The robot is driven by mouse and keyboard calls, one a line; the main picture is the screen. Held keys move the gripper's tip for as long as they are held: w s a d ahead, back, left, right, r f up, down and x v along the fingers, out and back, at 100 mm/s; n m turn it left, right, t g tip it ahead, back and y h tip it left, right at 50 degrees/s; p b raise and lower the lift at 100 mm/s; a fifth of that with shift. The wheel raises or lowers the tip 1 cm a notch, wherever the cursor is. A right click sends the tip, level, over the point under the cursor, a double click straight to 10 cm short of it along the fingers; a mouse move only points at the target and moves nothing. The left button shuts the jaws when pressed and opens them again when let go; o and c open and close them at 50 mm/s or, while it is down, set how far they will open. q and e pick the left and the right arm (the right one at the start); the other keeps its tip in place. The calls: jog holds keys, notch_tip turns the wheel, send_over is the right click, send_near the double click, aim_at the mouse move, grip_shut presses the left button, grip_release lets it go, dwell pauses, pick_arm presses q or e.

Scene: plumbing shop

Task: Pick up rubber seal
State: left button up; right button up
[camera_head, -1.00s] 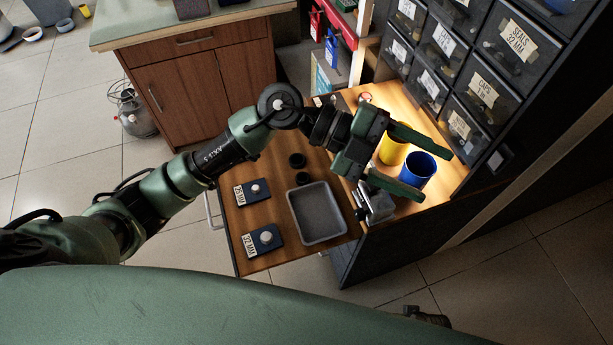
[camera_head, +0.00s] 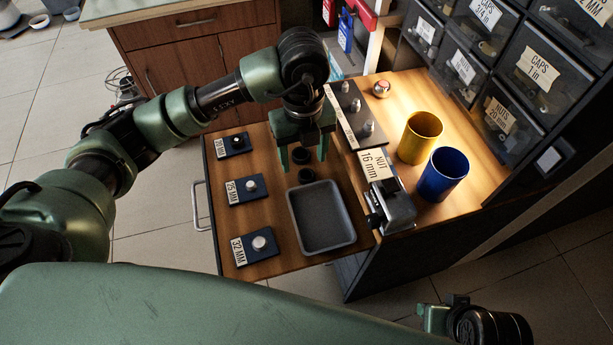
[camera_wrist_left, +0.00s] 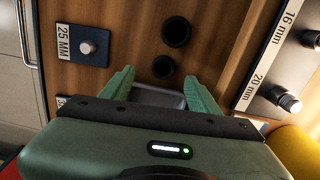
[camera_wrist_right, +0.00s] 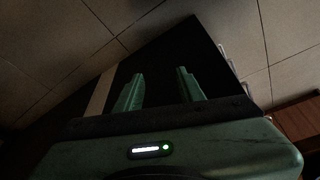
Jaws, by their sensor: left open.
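Two black rubber seals lie close together on the wooden pull-out surface, a farther one (camera_head: 300,156) and a nearer one (camera_head: 306,175). In the left wrist view the larger seal (camera_wrist_left: 176,33) is farther from the gripper, and the smaller one (camera_wrist_left: 162,67) lies in line with the gap between the fingers. My left gripper (camera_head: 303,164) is open, empty and pointing down above the seals, with fingers apart on either side of them in the head view. My right gripper (camera_wrist_right: 158,75) is open and empty, away from the surface, low at the right in the head view.
A grey tray (camera_head: 296,222) lies just in front of the seals. Plates labelled 25 MM (camera_head: 231,190) and 32 MM (camera_head: 240,262) are at left. A nut stand (camera_head: 333,108), a vise (camera_head: 399,207), yellow cup (camera_head: 419,138) and blue cup (camera_head: 442,175) stand right.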

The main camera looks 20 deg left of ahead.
aim_at(307, 178)
pick_arm(q)
jog(key=f, duration=0.3)
jog(key=f+b, duration=0.1)
jog(key=f, duration=0.1)
jog(key=shift+w+d+f, duration=0.1)
jog(key=shift+d+f, duration=0.05)
jog(key=shift+d, duration=0.15)
grip_shut()
